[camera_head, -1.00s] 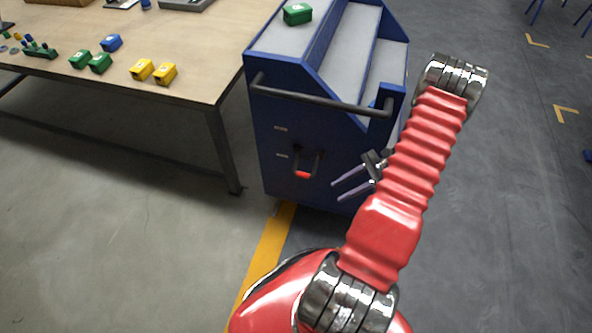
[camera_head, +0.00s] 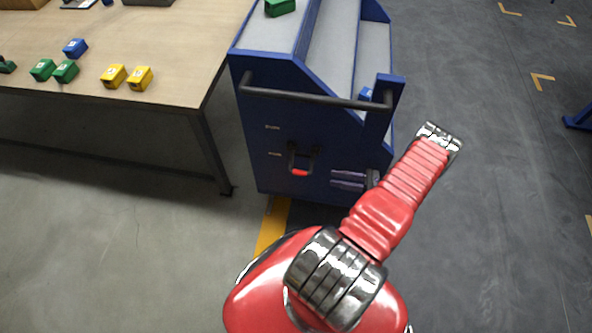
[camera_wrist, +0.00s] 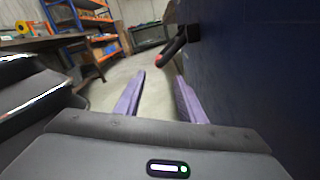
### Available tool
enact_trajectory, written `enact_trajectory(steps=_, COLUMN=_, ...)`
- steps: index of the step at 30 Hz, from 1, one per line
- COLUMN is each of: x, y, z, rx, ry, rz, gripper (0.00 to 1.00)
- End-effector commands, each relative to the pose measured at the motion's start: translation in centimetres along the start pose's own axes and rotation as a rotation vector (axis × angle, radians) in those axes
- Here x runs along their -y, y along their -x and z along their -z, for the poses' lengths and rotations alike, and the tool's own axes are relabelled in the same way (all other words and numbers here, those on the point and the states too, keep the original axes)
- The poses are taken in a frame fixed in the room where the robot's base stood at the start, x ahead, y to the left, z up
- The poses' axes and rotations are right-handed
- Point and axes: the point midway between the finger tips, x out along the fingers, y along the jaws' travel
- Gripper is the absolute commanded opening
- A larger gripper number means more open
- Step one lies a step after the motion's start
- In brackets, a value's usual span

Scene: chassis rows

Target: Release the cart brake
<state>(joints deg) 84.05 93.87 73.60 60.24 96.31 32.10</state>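The blue cart (camera_head: 262,100) stands beside the table, with a dark push bar (camera_head: 310,97) across its near end. The brake lever (camera_head: 300,172) is a dark U-shaped handle with a red grip, hanging low on that end panel. In the wrist view the lever (camera_wrist: 172,48) juts out from the blue panel, its red end beyond my fingertips. My gripper (camera_head: 333,179) is to the right of the lever, its two purple fingers pointing left towards it. The fingers are apart and empty in the wrist view (camera_wrist: 160,77). They do not appear to touch the lever.
A wooden table (camera_head: 165,45) with green, blue and yellow boxes stands left of the cart; its leg (camera_head: 212,150) is near the cart. A green box (camera_head: 280,7) sits on the cart top. The cart panel is close along my gripper's right side in the wrist view.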

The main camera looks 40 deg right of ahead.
Motion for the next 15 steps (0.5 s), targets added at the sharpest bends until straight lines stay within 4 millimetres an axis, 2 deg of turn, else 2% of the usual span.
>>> enact_trajectory(steps=15, x=0.1, y=-1.8, z=0.0, rx=-0.007, ry=0.000, rz=-0.020, gripper=0.36)
